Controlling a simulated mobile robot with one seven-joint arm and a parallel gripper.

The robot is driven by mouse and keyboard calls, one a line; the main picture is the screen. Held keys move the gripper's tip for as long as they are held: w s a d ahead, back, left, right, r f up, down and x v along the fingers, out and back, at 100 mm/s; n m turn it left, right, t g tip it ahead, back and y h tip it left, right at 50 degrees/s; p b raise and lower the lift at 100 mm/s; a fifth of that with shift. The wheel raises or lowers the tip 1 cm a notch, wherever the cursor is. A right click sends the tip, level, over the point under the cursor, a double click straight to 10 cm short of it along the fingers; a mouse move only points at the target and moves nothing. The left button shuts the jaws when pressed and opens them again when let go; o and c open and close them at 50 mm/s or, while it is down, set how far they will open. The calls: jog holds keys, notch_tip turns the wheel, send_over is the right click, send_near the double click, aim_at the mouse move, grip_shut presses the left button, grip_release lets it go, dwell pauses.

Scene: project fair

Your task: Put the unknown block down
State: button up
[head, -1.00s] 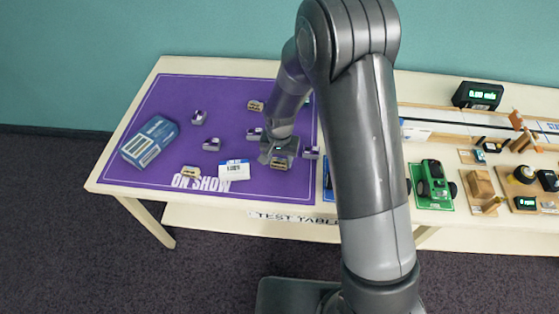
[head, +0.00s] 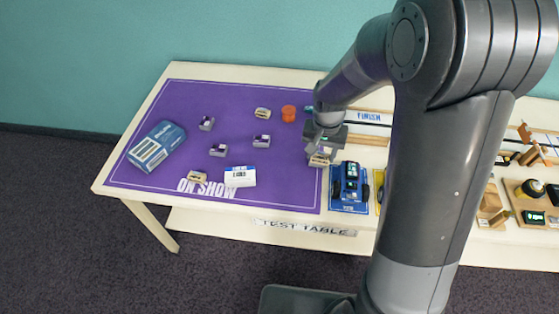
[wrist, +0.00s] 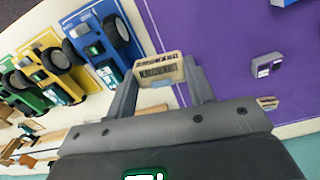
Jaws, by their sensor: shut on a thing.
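My gripper (head: 320,150) is shut on a small beige block with dark print, which I take to be the unknown block (head: 319,160). In the wrist view the block (wrist: 158,70) sits between the two finger tips (wrist: 160,82), its printed face toward the camera. The block is at the right edge of the purple mat (head: 240,115), close to the blue car. I cannot tell whether its underside touches the surface. Part of the block is hidden by the fingers.
Purple-grey blocks (head: 218,150), beige blocks (head: 197,177), a white card (head: 240,176), an orange cup-like thing (head: 289,113) and a blue box (head: 157,146) lie on the mat. A blue car (head: 350,182) stands just right of the gripper. The mat's front right is clear.

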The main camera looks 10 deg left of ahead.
jog(key=s+a+r+n, duration=0.1)
jog(key=a+r, duration=0.2)
jog(key=a, duration=0.9)
send_over(240, 174)
notch_tip(240, 174, down, 6)
jog(key=shift+d+f, duration=0.1)
jog(key=shift+f, duration=2.25)
jog(key=shift+f, duration=0.1)
jog(key=o, duration=1)
jog(key=shift+c, duration=0.2)
